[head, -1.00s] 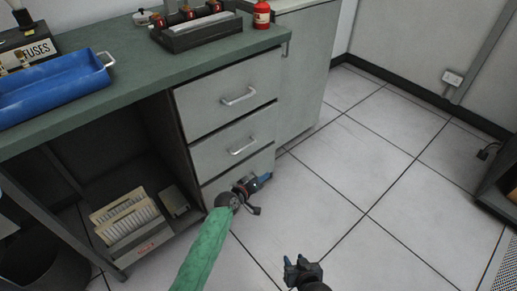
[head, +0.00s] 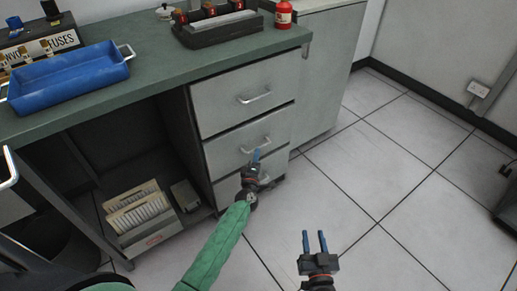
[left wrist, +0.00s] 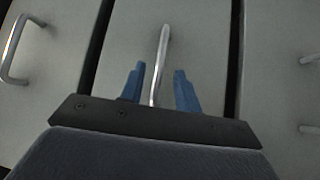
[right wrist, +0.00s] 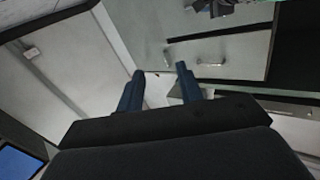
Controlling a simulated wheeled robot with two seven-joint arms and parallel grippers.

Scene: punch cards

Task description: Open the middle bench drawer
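The middle bench drawer (head: 222,157) is shut in the grey drawer stack under the bench, with a metal bar handle (head: 264,144) on its front. My left gripper (head: 257,157) is at that handle. In the left wrist view its blue fingers (left wrist: 160,72) are open, with the handle (left wrist: 163,45) running between them and a gap visible on both sides. Whether a finger touches the bar I cannot tell. My right gripper (head: 314,236) is open and empty over the floor; its parted fingers also show in the right wrist view (right wrist: 160,72).
The top drawer (head: 215,103) is shut above; the lower drawer (head: 222,190) is partly hidden by my left arm. The green bench top (head: 150,80) holds a blue tray (head: 70,95). A box of cards (head: 140,215) stands in the open bay. The tiled floor (head: 390,190) at right is clear.

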